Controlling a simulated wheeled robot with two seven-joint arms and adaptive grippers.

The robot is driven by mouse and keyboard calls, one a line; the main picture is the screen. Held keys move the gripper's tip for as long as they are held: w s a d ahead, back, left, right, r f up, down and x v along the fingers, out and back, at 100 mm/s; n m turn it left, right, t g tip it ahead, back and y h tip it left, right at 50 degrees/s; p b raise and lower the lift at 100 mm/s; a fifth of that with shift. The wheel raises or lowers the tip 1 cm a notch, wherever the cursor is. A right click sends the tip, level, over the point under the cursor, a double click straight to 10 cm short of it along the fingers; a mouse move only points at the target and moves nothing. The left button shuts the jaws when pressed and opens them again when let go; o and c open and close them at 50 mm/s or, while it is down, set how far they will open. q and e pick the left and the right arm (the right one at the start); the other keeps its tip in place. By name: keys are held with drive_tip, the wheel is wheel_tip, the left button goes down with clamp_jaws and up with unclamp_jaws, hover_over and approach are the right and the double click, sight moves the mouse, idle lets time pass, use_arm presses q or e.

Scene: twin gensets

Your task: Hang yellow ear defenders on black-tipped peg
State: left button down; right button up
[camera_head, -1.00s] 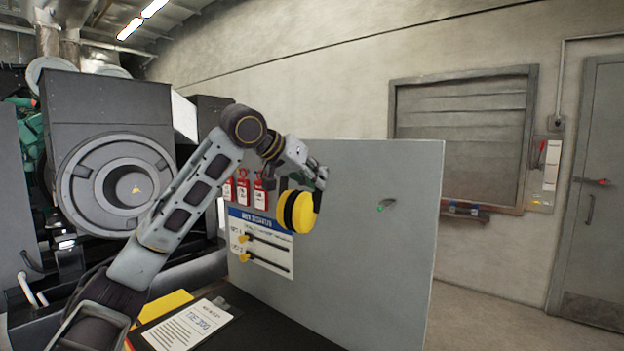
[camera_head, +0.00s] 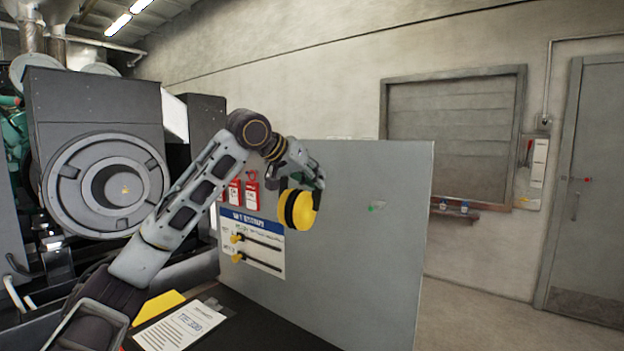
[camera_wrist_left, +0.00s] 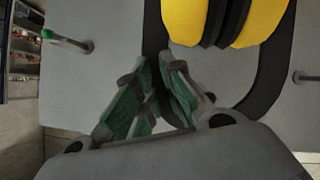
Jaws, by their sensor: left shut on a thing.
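The yellow ear defenders (camera_head: 302,210) hang from my left gripper (camera_head: 318,178), in front of the grey board (camera_head: 380,265). In the left wrist view, my left gripper (camera_wrist_left: 160,68) is shut on their black headband, with the yellow cups (camera_wrist_left: 225,18) at the top. A green-tipped peg (camera_head: 374,207) stands on the board to the right of the ear defenders; it also shows in the left wrist view (camera_wrist_left: 68,40). A second peg (camera_wrist_left: 308,78) with a dark tip is at the right edge of that view. I cannot make it out in the head view. My right gripper is not visible.
Red tags (camera_head: 251,192) hang on the board behind my left arm, above a blue-headed sign (camera_head: 250,222) with yellow-ended rods. A printed sheet (camera_head: 180,325) lies on the dark bench below. A genset (camera_head: 95,120) stands at left.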

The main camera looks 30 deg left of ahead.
use_arm(q)
drive_tip(key=shift+w+d, duration=0.1)
drive_tip(key=shift+w, duration=0.55)
drive_tip(key=shift+p+x, duration=0.6)
drive_tip(key=shift+x, duration=0.55)
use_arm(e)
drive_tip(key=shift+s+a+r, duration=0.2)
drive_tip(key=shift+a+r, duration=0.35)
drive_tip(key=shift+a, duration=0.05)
use_arm(q)
drive_tip(key=shift+s+f, duration=0.1)
drive_tip(key=shift+f, duration=0.05)
